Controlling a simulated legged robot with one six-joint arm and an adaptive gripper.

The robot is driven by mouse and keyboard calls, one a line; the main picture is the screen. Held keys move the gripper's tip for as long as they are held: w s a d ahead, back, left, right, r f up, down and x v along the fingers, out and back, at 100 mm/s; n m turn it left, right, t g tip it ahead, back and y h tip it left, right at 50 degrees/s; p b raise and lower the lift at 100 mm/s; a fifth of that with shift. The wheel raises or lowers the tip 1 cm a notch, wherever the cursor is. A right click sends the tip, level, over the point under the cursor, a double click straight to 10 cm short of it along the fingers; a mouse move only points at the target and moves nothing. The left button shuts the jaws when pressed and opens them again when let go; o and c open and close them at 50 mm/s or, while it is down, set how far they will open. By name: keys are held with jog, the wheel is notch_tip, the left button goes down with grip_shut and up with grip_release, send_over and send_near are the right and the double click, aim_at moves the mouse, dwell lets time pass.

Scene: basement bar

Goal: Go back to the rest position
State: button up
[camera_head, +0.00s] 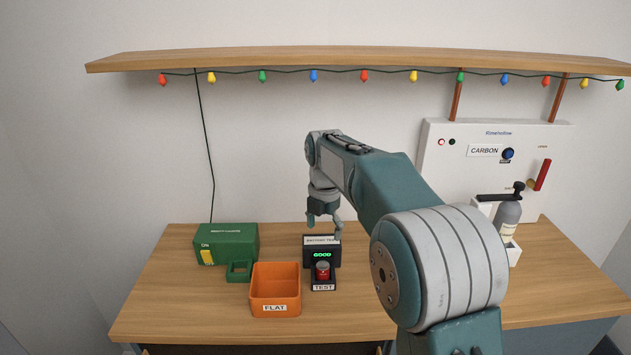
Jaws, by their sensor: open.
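My gripper (324,222) hangs open and empty above the back of the battery tester. My arm reaches in from the lower right and hides part of the counter. The black tester (308,254) stands on the counter with a lit green display reading GOOD. A red cylindrical battery (323,271) stands upright in its slot, above the TEST label (323,287). The gripper is apart from the battery.
The wooden counter (180,300) holds a green box (228,243) and an orange bin (275,287) labelled FLAT. A white CARBON panel (455,180) with a grey bottle (508,215) stands right. A shelf (300,60) with coloured lights overhangs the counter.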

jog(key=s+d+r+m+t, duration=0.2)
jog(key=s+d+r+m, duration=0.2)
jog(key=s+m, duration=0.35)
jog(key=s+d+r+m+t, duration=0.1)
jog(key=s+d+r+m, duration=0.3)
jog(key=s+m, duration=0.4)
jog(key=s+d+f+m+t, duration=0.1)
jog(key=s+f+m, duration=0.1)
jog(key=s+m, duration=0.4)
jog(key=s+d+f+m+t, duration=0.1)
jog(key=s+d+f+m, duration=0.1)
jog(key=s+m, duration=0.5)
jog(key=s, duration=0.3)
jog(key=shift+s+d+f+t, duration=0.2)
jog(key=shift+s+f+t, duration=0.1)
jog(key=shift+s, duration=0.1)
